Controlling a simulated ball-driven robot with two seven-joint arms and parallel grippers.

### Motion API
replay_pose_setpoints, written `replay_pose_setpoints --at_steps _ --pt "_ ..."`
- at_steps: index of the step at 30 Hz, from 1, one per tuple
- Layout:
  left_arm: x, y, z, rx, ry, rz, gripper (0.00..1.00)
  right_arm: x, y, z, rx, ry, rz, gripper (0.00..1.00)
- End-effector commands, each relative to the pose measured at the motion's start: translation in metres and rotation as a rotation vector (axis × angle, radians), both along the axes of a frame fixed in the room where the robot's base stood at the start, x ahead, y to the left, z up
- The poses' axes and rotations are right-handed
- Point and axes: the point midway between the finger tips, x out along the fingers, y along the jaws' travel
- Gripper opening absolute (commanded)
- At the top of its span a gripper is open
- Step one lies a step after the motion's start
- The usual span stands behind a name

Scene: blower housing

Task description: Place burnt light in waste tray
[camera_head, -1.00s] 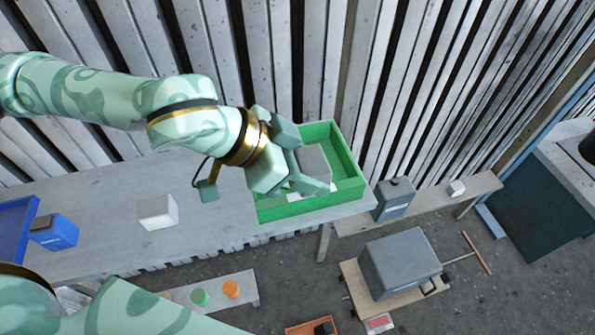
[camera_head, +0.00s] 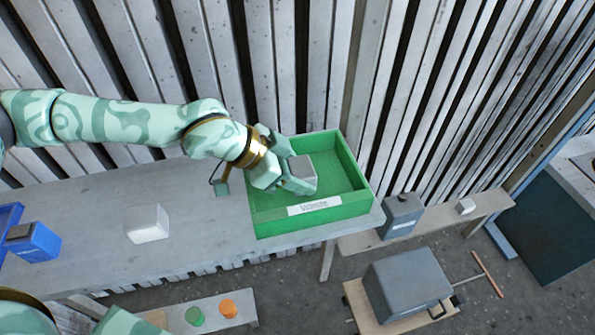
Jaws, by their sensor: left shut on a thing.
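The waste tray appears to be the green tray (camera_head: 349,160) with a white label on its front wall, at the right end of the grey bench. My left gripper (camera_head: 300,178) is over the left part of the tray, shut on a grey block-shaped thing (camera_head: 304,170), which seems to be the burnt light. The fingers hide part of it, and I cannot tell whether it touches the tray floor. The right part of the tray floor is bare. My right gripper is out of view; only part of my other arm shows at the lower left.
A white block (camera_head: 147,224) and a blue tray with a blue box (camera_head: 33,243) stand on the bench to the left. A grey box (camera_head: 400,216) stands on a lower bench to the right. Green (camera_head: 195,316) and orange (camera_head: 228,308) pieces sit on a low bench in front.

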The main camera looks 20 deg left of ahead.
Motion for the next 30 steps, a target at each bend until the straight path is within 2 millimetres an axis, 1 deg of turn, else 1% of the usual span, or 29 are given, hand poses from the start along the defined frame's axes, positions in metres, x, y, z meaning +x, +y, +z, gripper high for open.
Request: replay_pose_setpoints --at_steps 4,7,8,9,10,17,20,23,25,29,30 --pt "0.0 0.0 0.001 0.001 0.0 0.001 0.3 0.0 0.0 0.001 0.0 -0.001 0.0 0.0" --pt "0.0 0.0 -0.002 0.0 0.001 0.001 0.3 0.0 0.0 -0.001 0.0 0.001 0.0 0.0" --pt "0.0 0.0 -0.002 0.001 0.002 0.001 0.6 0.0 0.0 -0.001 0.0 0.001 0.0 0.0" --pt "0.0 0.0 -0.001 0.001 0.001 0.001 0.71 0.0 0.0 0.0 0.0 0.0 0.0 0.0" --pt "0.0 0.0 -0.001 0.001 0.001 0.001 0.76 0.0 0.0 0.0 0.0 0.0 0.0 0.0" --pt "0.0 0.0 -0.001 0.001 0.001 0.001 0.76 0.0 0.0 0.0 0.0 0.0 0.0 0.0" --pt "0.0 0.0 0.004 0.001 -0.002 0.001 0.76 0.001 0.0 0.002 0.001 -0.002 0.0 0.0" --pt "-0.004 0.007 0.013 0.003 -0.005 0.001 0.76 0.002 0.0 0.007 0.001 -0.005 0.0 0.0" --pt "-0.008 0.015 0.024 0.004 -0.007 0.004 0.76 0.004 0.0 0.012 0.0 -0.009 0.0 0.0" --pt "-0.019 0.03 0.046 0.003 -0.009 0.004 0.76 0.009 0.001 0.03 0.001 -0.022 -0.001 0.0" --pt "-0.022 0.034 0.053 0.003 -0.009 0.002 0.76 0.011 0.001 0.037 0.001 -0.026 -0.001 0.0"
